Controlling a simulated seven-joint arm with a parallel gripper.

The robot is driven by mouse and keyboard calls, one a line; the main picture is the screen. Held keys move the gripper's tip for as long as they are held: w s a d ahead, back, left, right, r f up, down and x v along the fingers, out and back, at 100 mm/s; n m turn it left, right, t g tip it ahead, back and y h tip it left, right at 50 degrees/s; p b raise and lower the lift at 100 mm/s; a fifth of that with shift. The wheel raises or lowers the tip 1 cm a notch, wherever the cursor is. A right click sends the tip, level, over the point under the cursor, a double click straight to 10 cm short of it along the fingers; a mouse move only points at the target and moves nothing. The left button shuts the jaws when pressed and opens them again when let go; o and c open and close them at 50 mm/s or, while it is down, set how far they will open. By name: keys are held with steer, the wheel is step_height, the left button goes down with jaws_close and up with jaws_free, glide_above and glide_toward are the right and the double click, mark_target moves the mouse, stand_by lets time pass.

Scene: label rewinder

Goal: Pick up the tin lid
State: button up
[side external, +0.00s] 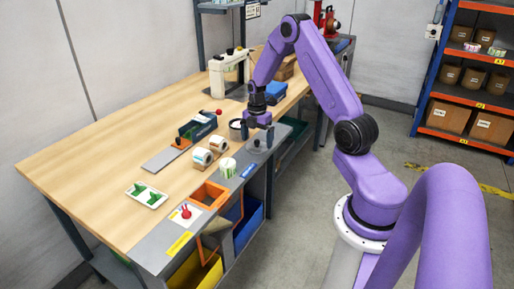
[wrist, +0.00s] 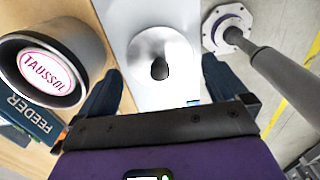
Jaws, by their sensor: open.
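A round pale silver disc with a dark knob, which looks like the tin lid (wrist: 143,48), lies on a grey strip in the wrist view. In the side view the lid (side external: 257,146) is on the grey front edge of the bench. My gripper (wrist: 160,88) is open and empty, with one dark finger to each side of the lid in the wrist view. In the side view my gripper (side external: 258,128) is just above the lid. I cannot tell how much height is between them.
Label rolls (side external: 202,157) and a green-and-white cup (side external: 228,168) stand nearby on the bench. Open wood (side external: 90,160) lies at left.

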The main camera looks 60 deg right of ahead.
steer(key=shift+f, duration=0.9)
steer(key=c, duration=0.8)
